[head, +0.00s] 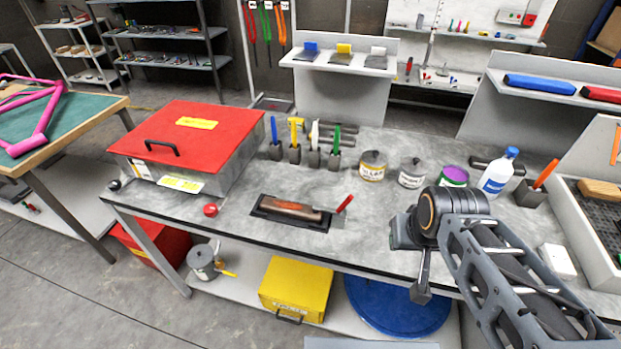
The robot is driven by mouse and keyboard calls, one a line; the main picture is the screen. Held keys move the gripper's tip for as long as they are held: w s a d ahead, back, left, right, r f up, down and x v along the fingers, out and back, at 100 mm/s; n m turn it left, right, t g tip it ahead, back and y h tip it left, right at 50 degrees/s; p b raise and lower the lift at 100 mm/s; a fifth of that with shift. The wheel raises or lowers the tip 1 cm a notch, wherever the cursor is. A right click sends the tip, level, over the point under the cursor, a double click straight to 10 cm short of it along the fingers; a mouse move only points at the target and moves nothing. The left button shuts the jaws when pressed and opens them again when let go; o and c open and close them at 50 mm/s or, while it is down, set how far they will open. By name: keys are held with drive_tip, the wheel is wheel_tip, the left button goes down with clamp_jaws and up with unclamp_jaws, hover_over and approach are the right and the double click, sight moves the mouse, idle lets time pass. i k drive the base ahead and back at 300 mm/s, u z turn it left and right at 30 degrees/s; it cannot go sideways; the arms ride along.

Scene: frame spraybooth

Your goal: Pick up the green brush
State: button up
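The green brush (337,136) stands upright in a small dark holder on the workbench, at the right end of a row with a blue, a yellow and a white brush. My gripper (420,292) hangs over the front edge of the bench, to the right of and nearer than the green brush, well apart from it. My arm comes in from the lower right. The fingers are small and seen side on, so their opening cannot be made out. The lower end of the green brush is hidden in its holder.
A red-lidded box (195,133) stands on the bench at left. A tray with a wooden-handled tool (290,209) and a red-handled scraper (344,204) lie in front of the brushes. Cans (373,166) and a white bottle (497,174) stand to their right.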

sight(336, 138)
drive_tip(key=z, duration=1.85)
drive_tip(key=k, duration=1.35)
drive_tip(key=u, duration=1.45)
drive_tip(key=i, duration=1)
